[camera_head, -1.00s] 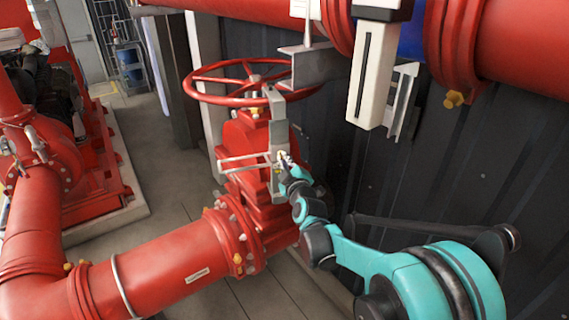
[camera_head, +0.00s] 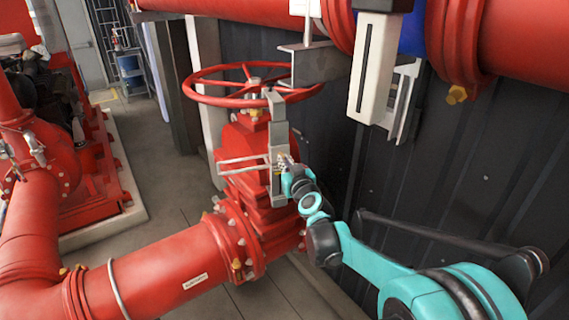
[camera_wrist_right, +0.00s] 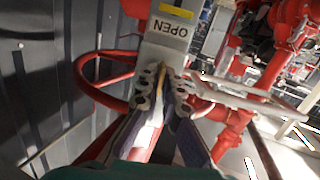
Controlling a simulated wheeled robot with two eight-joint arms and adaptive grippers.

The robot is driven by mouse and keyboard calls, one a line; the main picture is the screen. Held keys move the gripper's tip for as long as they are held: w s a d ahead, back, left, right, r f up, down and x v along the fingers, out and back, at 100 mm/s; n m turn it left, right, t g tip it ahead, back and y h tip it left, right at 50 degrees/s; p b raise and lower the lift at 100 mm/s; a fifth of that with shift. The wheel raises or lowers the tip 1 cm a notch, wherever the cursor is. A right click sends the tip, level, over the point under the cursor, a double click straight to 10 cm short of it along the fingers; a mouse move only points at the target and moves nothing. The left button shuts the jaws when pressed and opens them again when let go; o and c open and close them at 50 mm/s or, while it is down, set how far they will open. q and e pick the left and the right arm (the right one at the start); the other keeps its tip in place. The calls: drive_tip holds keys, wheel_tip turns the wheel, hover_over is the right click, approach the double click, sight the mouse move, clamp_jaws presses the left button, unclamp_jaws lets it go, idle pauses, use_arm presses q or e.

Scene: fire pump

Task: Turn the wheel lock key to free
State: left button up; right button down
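A grey lock bracket (camera_head: 277,125) stands upright beside the red handwheel (camera_head: 196,88) on the red valve. In the right wrist view, the lock (camera_wrist_right: 168,32) carries an "OPEN" label, which appears upside down. My right gripper (camera_head: 284,163) is at the lower part of the bracket. In the wrist view, the right gripper's fingertips (camera_wrist_right: 167,80) are close together just below the label. A thin yellowish piece, apparently the wheel lock key (camera_wrist_right: 162,79), shows between them; the fingers hide most of it. My left gripper is not in view.
A large red pipe (camera_head: 170,270) runs in front of the valve. A white box (camera_head: 374,70) and metal brackets hang above my right arm. A dark corrugated wall (camera_head: 450,190) stands close on the right. Open floor (camera_head: 160,180) lies left of the valve.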

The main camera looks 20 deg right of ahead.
drive_tip(key=shift+m, duration=0.4)
drive_tip(key=c, duration=1.7)
unclamp_jaws()
drive_tip(key=s, duration=0.8)
drive_tip(key=s+r, duration=0.1)
drive_tip(key=s, duration=0.3)
drive_tip(key=shift+d, duration=0.2)
